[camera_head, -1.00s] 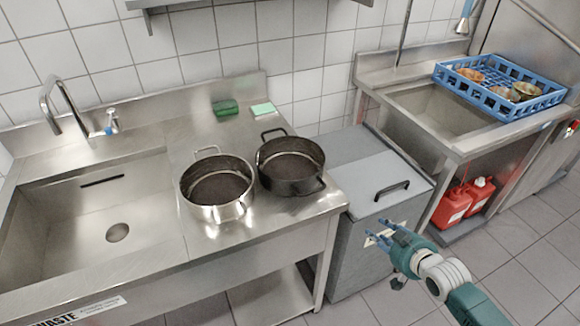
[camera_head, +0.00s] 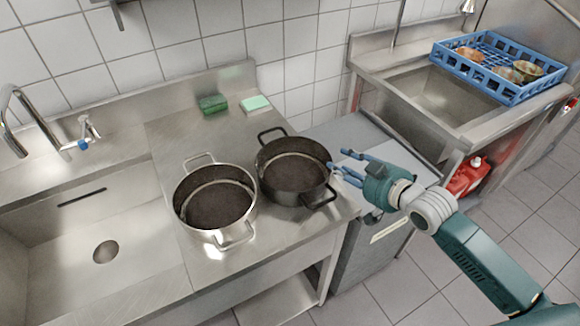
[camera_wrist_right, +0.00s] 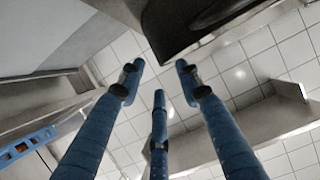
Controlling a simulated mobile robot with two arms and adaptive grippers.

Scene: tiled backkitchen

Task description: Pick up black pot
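The black pot (camera_head: 294,171) stands on the steel counter near its right edge. It is dark, round and has a loop handle at the back and another at the front right. My right gripper (camera_head: 336,163) is open and empty, its fingertips close to the right side of the pot's rim. I cannot tell whether they touch it. In the right wrist view, the fingers (camera_wrist_right: 160,75) are spread with nothing between them, and a dark rounded shape, likely the black pot (camera_wrist_right: 200,18), fills the top. My left gripper is not in view.
A silver pot (camera_head: 214,199) stands just left of the black pot. A sink (camera_head: 90,225) lies further left. A green sponge (camera_head: 212,103) and a pale green sponge (camera_head: 255,103) lie behind. A blue crate (camera_head: 500,68) rests over the right-hand sink (camera_head: 445,98).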

